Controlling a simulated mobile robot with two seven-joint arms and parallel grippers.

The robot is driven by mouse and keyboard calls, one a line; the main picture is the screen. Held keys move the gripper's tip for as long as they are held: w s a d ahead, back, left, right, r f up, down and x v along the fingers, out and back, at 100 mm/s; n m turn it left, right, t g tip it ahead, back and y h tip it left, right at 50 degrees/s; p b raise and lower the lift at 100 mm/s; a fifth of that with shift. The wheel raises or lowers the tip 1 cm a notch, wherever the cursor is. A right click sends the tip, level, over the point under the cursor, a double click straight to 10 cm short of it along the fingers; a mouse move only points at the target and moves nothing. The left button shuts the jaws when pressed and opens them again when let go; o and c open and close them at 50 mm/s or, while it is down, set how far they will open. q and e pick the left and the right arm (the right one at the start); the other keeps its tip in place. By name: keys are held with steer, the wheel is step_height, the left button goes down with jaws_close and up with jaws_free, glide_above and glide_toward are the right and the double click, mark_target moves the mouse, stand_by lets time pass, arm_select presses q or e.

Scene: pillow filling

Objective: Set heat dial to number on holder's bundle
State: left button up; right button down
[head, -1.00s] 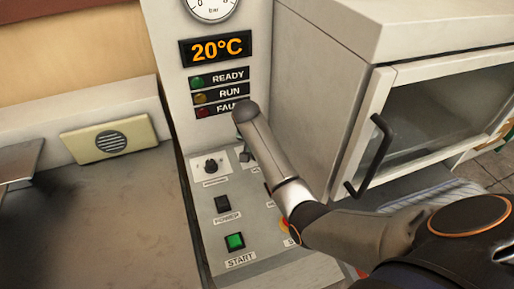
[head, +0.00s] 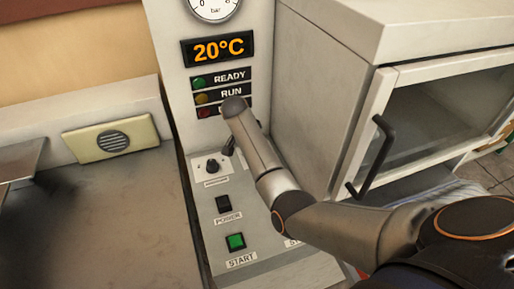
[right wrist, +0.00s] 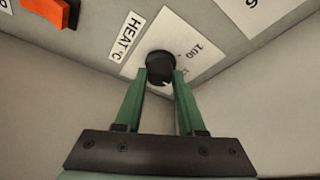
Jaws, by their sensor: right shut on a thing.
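The heat dial (right wrist: 159,66) is a black round knob on a white plate beside a "HEAT °C" label in the right wrist view. A "100" mark shows to its right; the other marks are partly hidden. My right gripper (right wrist: 161,79) has its green fingers on either side of the knob, shut on it. In the head view my right arm covers the heat dial's part of the panel. The display (head: 219,48) reads 20°C. No bundle or holder is in view, and my left gripper is not in view.
The control panel also bears a small dial (head: 212,167), a POWER switch (head: 223,203) and a green START button (head: 236,241). An orange switch (right wrist: 50,11) is near the heat label. A glass-door cabinet (head: 440,120) stands right of the panel.

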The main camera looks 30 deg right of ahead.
steer(key=shift+r, duration=0.1)
steer(key=c, duration=0.5)
jaws_free()
steer(key=v, duration=1.2)
steer(key=shift+a+b, duration=0.15)
steer(key=shift+b, duration=0.2)
steer(key=shift+s+r, duration=0.1)
